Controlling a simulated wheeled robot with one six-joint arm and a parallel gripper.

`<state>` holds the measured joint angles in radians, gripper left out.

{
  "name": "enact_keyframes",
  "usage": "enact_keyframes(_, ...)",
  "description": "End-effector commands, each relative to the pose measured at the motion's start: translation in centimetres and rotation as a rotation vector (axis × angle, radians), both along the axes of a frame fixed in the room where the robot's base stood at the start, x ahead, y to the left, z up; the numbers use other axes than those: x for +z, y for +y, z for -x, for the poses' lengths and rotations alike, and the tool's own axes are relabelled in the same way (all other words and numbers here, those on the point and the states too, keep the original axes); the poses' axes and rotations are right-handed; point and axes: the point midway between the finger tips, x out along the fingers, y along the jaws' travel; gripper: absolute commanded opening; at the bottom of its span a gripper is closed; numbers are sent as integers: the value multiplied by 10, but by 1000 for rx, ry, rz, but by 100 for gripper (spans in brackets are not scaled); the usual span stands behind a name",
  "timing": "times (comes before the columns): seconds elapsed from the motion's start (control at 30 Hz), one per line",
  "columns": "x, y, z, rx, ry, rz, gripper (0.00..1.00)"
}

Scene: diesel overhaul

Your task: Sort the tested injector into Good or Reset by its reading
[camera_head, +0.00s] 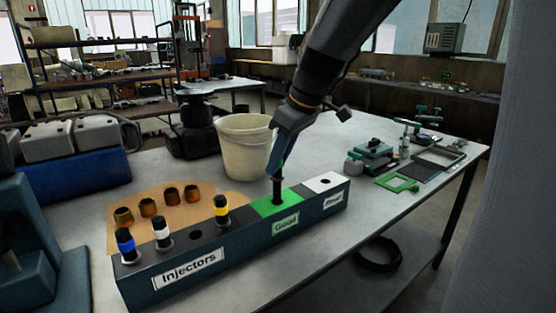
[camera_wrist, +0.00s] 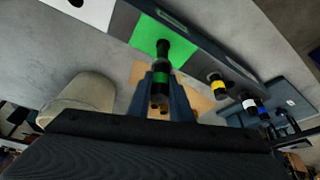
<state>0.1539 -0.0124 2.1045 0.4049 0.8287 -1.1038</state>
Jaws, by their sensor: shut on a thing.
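My gripper (camera_head: 277,167) is shut on a dark injector (camera_head: 277,190) with a green band and holds it upright over the green Good section (camera_head: 292,197) of the rack. The injector's lower end meets the green top at its hole; how deep it sits I cannot tell. In the wrist view the injector (camera_wrist: 161,82) stands between the fingers (camera_wrist: 163,92), its end over the green patch (camera_wrist: 145,65). The white section (camera_head: 312,187) beside Good has an empty hole; its front label is too small to read surely.
The rack front (camera_head: 150,292) reads "Injectors". Blue-banded (camera_head: 126,245), white-banded (camera_head: 162,232) and yellow-banded (camera_head: 221,211) injectors stand in its dark part. Behind are several brass cups (camera_head: 148,207) on a tan mat and a white bucket (camera_head: 246,150) close to my gripper. Green fixtures (camera_head: 372,158) stand to the right.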

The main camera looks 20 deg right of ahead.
Motion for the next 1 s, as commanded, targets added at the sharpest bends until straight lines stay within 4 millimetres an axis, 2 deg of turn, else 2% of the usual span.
enact_keyframes(0.43, -1, 0, 0, 0, -1, 0, 0)
enact_keyframes(1.0, -18, 0, 0, -1, -1, 0, 0)
